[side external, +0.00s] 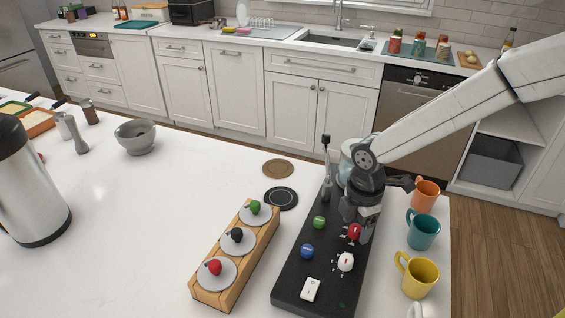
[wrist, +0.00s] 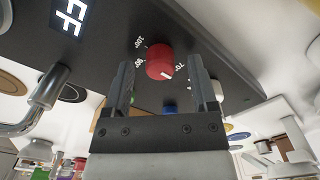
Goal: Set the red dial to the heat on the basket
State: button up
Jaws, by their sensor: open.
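The red dial (side external: 354,231) sits on the black control panel (side external: 290,285). In the wrist view the red dial (wrist: 159,58) has a white pointer mark on its lower right, toward a printed 70; 90 and 100 are printed at its left. My gripper (side external: 357,218) is open at the dial. In the wrist view my gripper (wrist: 161,72) has one finger on each side of the dial, with gaps showing; whether either touches it I cannot tell. I cannot make out a basket with a heat marking.
A white dial (side external: 346,262), blue knob (side external: 307,251), green knob (side external: 319,222) and white switch (side external: 311,290) are on the same panel. A wooden rack (side external: 229,288) with knobbed discs stands left. Orange (side external: 427,193), teal (side external: 423,233) and yellow (side external: 420,278) mugs stand close on the right.

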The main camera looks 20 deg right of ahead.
jog(key=shift+f, duration=0.1)
grip_shut()
jog(key=shift+m, duration=0.5)
jog(key=m, duration=0.4)
jog(key=shift+m, duration=0.3)
jog(key=m, duration=0.6)
dwell(0.5)
grip_release()
